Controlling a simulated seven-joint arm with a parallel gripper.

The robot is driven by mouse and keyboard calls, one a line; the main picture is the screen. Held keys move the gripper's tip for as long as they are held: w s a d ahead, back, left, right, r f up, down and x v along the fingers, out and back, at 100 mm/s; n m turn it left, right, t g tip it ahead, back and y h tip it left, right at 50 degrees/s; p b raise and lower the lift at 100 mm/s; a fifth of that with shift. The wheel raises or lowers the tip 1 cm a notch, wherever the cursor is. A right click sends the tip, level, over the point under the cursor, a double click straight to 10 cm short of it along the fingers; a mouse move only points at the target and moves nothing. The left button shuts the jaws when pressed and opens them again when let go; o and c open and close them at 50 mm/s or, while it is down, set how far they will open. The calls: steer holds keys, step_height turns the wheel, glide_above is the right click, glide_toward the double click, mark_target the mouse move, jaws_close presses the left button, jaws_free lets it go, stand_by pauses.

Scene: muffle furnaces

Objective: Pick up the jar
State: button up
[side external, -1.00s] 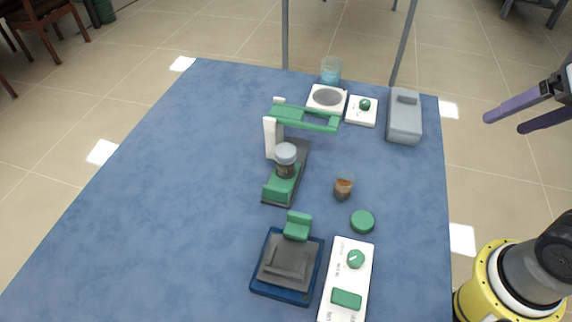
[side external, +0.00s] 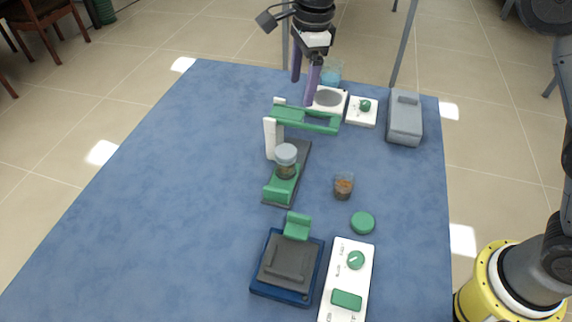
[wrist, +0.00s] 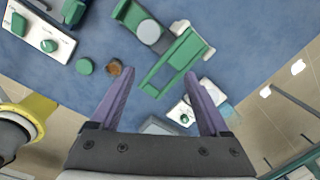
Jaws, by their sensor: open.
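A small open glass jar (side external: 343,187) with brown contents stands on the blue table, right of a green and white stand. It also shows in the wrist view (wrist: 114,69). A round green lid (side external: 362,222) lies just in front of it. A second jar-like container (side external: 286,158) with a grey top and dark contents sits on the green base of the stand (side external: 283,188). My gripper (side external: 304,82) is open and empty. It hangs above the back of the table, behind the stand and apart from both containers. Its purple fingers show in the wrist view (wrist: 160,75).
A green arm (side external: 308,120) of the stand reaches over the table. Behind it are a white plate device (side external: 341,102), a glass beaker (side external: 333,70), a white knob box (side external: 354,115) and a grey box (side external: 405,120). A blue-based device (side external: 271,289) and white control panel (side external: 338,279) stand in front. The left is clear.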

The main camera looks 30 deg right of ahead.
steer(key=g, duration=0.1)
glide_above(287, 150)
steer(key=shift+n, duration=0.4)
step_height(287, 150, down, 7)
steer(key=shift+a+f, duration=0.1)
steer(key=shift+f, duration=0.1)
step_height(287, 150, down, 7)
steer(key=shift+r, duration=0.15)
steer(key=shift+f, duration=3.1)
steer(key=c, duration=1.2)
steer(key=shift+o, duration=0.2)
steer(key=shift+r, duration=0.15)
